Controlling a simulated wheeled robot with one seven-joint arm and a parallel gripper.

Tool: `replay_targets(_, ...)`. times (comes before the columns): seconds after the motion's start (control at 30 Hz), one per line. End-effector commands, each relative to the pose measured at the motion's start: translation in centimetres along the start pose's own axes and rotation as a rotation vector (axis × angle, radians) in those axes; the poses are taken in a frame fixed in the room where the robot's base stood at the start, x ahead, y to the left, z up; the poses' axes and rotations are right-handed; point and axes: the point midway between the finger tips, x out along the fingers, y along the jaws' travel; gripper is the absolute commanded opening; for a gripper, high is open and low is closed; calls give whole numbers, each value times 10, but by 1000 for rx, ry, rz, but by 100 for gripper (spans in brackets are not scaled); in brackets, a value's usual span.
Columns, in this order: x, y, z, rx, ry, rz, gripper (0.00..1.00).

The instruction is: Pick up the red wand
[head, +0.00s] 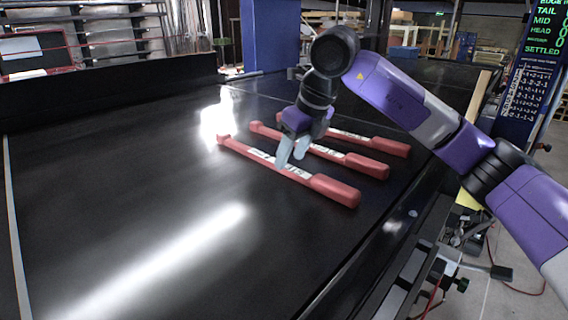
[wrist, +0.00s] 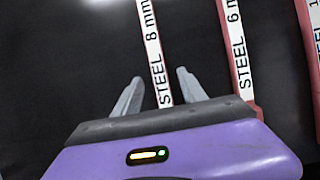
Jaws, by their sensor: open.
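Three red wands with white label strips lie side by side on a black conveyor belt (head: 110,180). The nearest wand (head: 322,183) reads "STEEL 8 mm" in the wrist view (wrist: 153,45). The middle wand (head: 352,160) reads "STEEL 6 mm" in the wrist view (wrist: 235,48). The far wand (head: 385,146) shows only partly at the wrist view's right edge (wrist: 313,40). My gripper (head: 291,156) is open over the nearest wand. In the wrist view its fingers (wrist: 160,76) appear on either side of the 8 mm label. I cannot tell how far above the belt the fingertips are.
A dark side wall (head: 110,95) runs along the belt's far left. A blue post (head: 268,40) stands behind. A screen with green text (head: 545,30) stands at the back right. The belt left of the wands is clear, with bright reflections.

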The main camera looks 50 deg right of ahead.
Motion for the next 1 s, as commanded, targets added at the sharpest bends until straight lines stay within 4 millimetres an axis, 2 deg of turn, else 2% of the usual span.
replay_targets(0.2, 23, 1, 1, 0, 0, 3, 49)
replay_targets(0.47, 26, 1, 1, -2, -1, 1, 49)
replay_targets(0.7, 26, 1, 1, -1, -1, 1, 2)
replay_targets(1.0, 25, 1, 1, -1, -2, 1, 0)
